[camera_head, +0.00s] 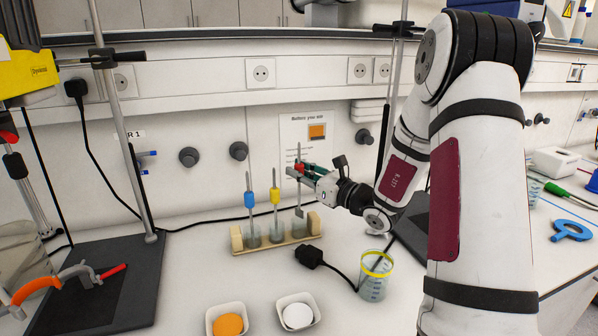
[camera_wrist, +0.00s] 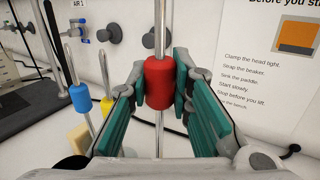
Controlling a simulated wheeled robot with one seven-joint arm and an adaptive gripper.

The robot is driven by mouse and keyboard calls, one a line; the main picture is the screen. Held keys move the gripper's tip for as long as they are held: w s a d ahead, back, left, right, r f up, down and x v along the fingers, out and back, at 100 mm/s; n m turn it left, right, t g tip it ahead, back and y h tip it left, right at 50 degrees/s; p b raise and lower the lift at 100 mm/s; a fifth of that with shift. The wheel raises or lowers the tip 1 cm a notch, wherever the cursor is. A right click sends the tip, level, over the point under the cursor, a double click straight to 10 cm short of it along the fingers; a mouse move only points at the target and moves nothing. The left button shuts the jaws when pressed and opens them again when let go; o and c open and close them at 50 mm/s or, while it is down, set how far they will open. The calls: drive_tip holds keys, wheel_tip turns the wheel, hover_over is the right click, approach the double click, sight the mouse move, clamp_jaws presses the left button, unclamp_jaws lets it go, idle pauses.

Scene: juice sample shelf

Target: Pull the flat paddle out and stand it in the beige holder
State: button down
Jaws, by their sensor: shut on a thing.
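My gripper (camera_head: 302,171) is shut on the red collar (camera_wrist: 158,82) of an upright metal stirrer rod, in front of the wall poster. The same collar shows between the teal finger pads in the wrist view. In the head view a flat grey paddle (camera_head: 300,212) is at the rod's lower end, near the right end of the beige holder (camera_head: 270,247). I cannot tell whether its tip is inside a glass. The holder has beige end blocks and contains clear glasses. A blue-collared stirrer (camera_head: 250,199) and a yellow-collared stirrer (camera_head: 275,195) stand in it, left of the paddle.
A yellow-rimmed beaker (camera_head: 373,283) stands front right, with a black plug (camera_head: 309,257) and cable beside it. Two white dishes (camera_head: 296,330) hold an orange and a white thing in front. A stand with a dark base (camera_head: 105,290) is left. Bench between is partly clear.

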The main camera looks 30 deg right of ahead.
drive_tip(key=b, duration=0.4)
hover_over(299, 209)
drive_tip(key=shift+w+d+f, duration=0.15)
drive_tip(key=shift+f, duration=2.55)
drive_tip(key=c, duration=1.4)
unclamp_jaws()
drive_tip(key=shift+o, duration=0.2)
wheel_tip(299, 209, up, 10)
